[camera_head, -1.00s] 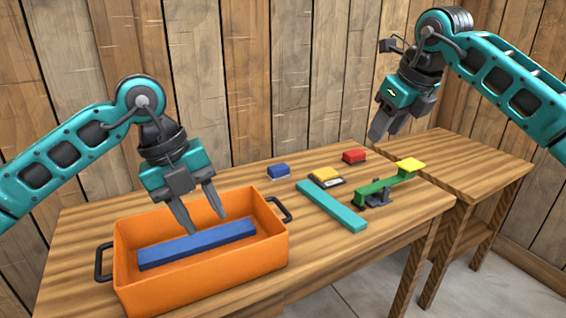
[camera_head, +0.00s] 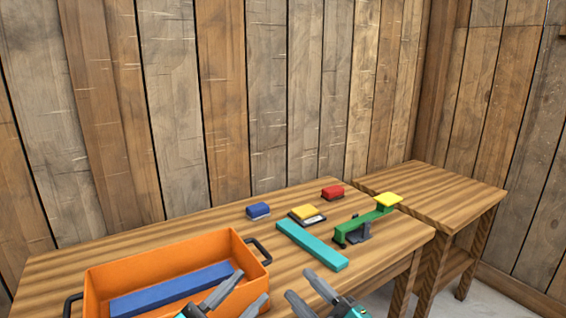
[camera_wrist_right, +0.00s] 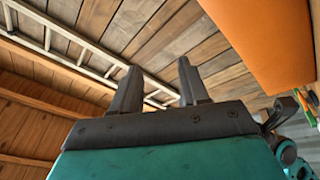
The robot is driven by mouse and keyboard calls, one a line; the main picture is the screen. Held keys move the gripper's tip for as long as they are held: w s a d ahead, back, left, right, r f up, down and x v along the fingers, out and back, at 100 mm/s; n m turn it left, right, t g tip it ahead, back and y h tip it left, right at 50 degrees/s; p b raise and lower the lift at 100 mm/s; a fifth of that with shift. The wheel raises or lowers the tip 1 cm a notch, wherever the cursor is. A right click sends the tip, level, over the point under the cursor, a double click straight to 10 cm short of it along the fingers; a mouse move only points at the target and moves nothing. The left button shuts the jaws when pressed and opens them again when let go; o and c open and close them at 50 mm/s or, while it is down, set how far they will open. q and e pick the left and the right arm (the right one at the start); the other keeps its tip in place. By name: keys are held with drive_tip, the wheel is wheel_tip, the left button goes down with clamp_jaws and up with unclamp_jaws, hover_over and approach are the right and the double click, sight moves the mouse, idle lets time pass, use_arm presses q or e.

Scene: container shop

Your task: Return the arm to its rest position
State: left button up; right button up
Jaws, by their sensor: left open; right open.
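My left gripper (camera_head: 238,296) is at the bottom of the head view, in front of the orange crate's right part, with its fingers apart and empty. My right gripper (camera_head: 312,292) is just right of it at the bottom edge, also open and empty. In the right wrist view the right gripper's two dark fingers (camera_wrist_right: 158,88) stand apart with nothing between them and point up toward the plank ceiling. Most of both arms is out of the head view.
An orange crate (camera_head: 92,290) holding a blue bar (camera_head: 170,290) stands on the wooden table (camera_head: 190,232). Another table (camera_head: 440,190) adjoins at right.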

use_arm(q)
drive_tip(key=s+a+f+n+g+y, duration=0.1)
drive_tip(key=s+a+f+n+y, duration=0.2)
drive_tip(key=f, duration=0.5)
drive_tip(key=s+a+f+n+g+y, duration=0.2)
drive_tip(key=s+a+f+n+y, duration=0.2)
drive_tip(key=f, duration=0.5)
drive_tip(key=s+a+f+n+g+y, duration=0.2)
drive_tip(key=s+a+f+n+y, duration=0.2)
drive_tip(key=f, duration=0.5)
drive_tip(key=s+y, duration=0.2)
drive_tip(key=shift+s+a+f, duration=0.15)
drive_tip(key=shift+s+f, duration=0.05)
drive_tip(key=shift+s, duration=0.1)
use_arm(e)
drive_tip(key=s+d+f+m+g+h, duration=0.2)
drive_tip(key=s+d+f+m+h, duration=0.4)
drive_tip(key=f, duration=0.5)
drive_tip(key=s+d+f+m+g+h, duration=0.3)
drive_tip(key=s+d+f+m+h, duration=0.3)
drive_tip(key=s+f+m, duration=0.4)
drive_tip(key=shift+s+d+f, duration=0.75)
drive_tip(key=shift+s, duration=0.4)
